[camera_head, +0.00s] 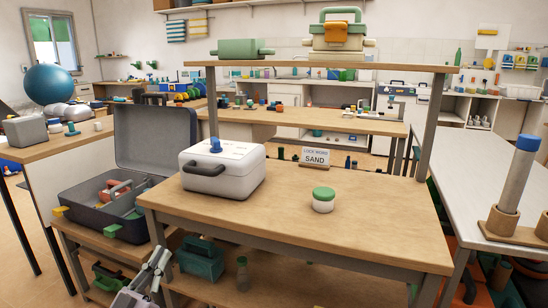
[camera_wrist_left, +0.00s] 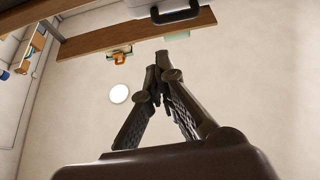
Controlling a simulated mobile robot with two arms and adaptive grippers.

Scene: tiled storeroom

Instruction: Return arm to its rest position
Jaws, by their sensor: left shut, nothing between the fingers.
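My left gripper (camera_head: 160,262) shows at the bottom of the head view, left of centre, pointing up in front of the table's lower left side. Its fingers are together and empty in the left wrist view (camera_wrist_left: 160,75). It is below the tabletop and apart from the white case (camera_head: 222,180) with a black handle and blue knob that stands on the wooden table (camera_head: 290,225). My right gripper is in neither view.
A jar (camera_head: 324,200) with a green lid and a sign reading SAND (camera_head: 316,157) are on the table. An open grey case (camera_head: 88,222) holding tools stands at left. A shelf below the table holds a teal case (camera_head: 201,260). A white table (camera_head: 468,160) stands at right.

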